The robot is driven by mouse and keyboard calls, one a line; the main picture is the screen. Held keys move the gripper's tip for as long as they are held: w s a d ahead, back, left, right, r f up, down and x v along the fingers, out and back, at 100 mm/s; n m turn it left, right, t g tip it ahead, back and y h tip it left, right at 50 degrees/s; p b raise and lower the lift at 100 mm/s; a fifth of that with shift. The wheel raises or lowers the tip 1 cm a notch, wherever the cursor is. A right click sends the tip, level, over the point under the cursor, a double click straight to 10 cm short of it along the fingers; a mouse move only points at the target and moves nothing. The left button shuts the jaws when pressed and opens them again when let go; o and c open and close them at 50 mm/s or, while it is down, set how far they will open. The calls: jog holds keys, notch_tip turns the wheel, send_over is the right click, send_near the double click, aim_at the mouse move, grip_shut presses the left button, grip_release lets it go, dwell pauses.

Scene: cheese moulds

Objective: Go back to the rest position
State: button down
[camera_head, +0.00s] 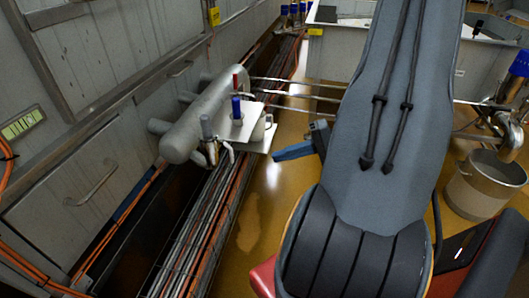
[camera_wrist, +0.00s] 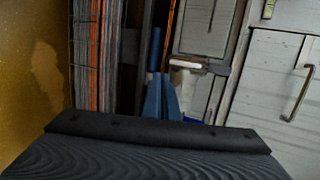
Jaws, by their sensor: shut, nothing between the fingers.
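My gripper (camera_head: 279,155) shows in the head view just left of my grey arm, over the yellow-brown floor. Its blue fingers point left, toward the white plate at the grey tank. In the wrist view my gripper (camera_wrist: 161,76) shows its blue fingers close together beyond the dark edge of my arm. It is shut and holds nothing that I can see. No cheese mould can be made out in either view.
A grey tank (camera_head: 198,118) with a white plate (camera_head: 238,127) and blue-topped fittings stands left of my gripper. Cables (camera_head: 208,222) run along the floor trench by the wall cabinets. A metal bucket (camera_head: 480,190) stands at right. Open floor (camera_head: 245,225) lies between trench and arm.

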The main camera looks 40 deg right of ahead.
jog(key=shift+s+d, duration=0.9)
jog(key=shift+d, duration=0.2)
jog(key=a+r+n+g+h, duration=0.1)
jog(key=a+r+n+g, duration=0.3)
jog(key=a, duration=0.6)
jog(key=a+r+n+g+h, duration=0.1)
jog(key=a+r+n+g, duration=0.1)
jog(key=a+g, duration=0.5)
jog(key=s+a+r+n+t+h, duration=0.1)
jog(key=s+a+r+n+h, duration=0.25)
jog(key=a, duration=0.65)
jog(key=s+a+r+n+t+h, duration=0.25)
jog(key=s+a+r+h, duration=0.2)
jog(key=a, duration=0.55)
jog(key=s+d+r+m+p, duration=0.1)
jog(key=d+r+m+p, duration=0.2)
jog(key=d+r+p, duration=1)
jog(key=shift+d+r+m+g+h+p, duration=0.3)
jog(key=shift+r+p, duration=1.05)
jog(key=shift+p, duration=3.6)
jog(key=shift+a, duration=0.2)
